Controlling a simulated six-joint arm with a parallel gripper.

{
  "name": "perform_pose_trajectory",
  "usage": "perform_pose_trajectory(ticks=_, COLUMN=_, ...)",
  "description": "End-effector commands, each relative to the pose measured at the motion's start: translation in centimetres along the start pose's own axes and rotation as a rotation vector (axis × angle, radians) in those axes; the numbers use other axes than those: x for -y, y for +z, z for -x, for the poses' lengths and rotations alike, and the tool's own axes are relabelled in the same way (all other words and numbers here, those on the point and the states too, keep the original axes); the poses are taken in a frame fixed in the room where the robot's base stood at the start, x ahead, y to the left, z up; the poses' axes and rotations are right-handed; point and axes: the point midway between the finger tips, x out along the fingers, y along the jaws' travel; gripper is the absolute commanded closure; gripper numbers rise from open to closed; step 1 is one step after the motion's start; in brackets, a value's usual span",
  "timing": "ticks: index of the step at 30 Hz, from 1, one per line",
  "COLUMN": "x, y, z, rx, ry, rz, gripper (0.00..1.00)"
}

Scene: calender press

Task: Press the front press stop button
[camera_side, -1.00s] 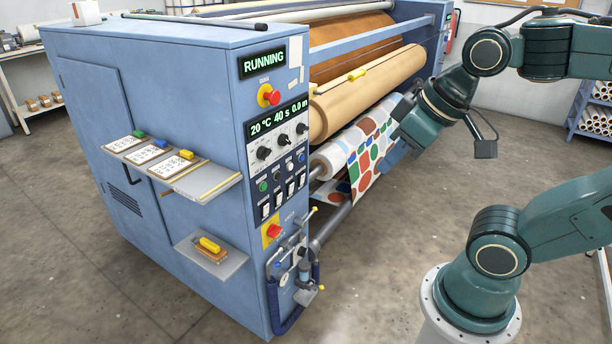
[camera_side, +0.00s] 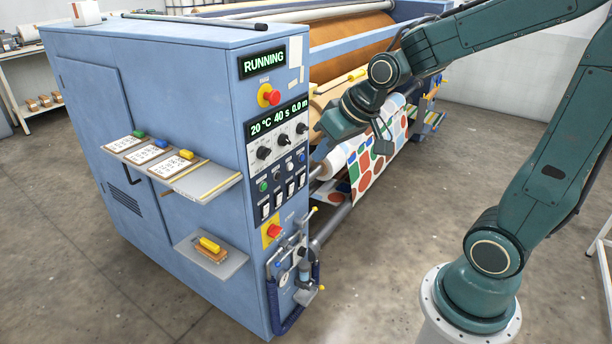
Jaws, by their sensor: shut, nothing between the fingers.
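The blue press cabinet (camera_side: 165,150) has two red stop buttons on yellow plates on its front control panel. The upper red button (camera_side: 270,96) sits below the lit RUNNING display (camera_side: 263,62). The lower red button (camera_side: 274,231) sits below the switches. Their labels are too small to read, so I cannot tell which is the front press stop. My gripper (camera_side: 319,157) is shut and empty, pointing down and left, just right of the panel in the picture and in front of the rollers. It appears apart from both buttons. The fingertips show only small and dark.
Knobs (camera_side: 264,153) and several small switches sit between the red buttons. A clipboard shelf (camera_side: 215,185) and a lower shelf (camera_side: 225,265) stick out left of the panel. Printed fabric (camera_side: 368,170) hangs behind my gripper. Hoses and valves (camera_side: 300,270) are below.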

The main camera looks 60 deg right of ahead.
Motion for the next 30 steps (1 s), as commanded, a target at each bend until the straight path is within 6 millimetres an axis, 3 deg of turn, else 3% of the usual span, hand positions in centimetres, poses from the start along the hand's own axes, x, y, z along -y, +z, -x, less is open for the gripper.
perform_pose_trajectory(ticks=16, x=-4.3, y=-3.0, z=-8.8, rx=-0.055, ry=-0.022, rz=-0.152, gripper=1.00)
perform_pose_trajectory(ticks=30, x=-9.2, y=-3.2, z=-16.3, rx=-0.118, ry=-0.030, rz=-0.314, gripper=1.00)
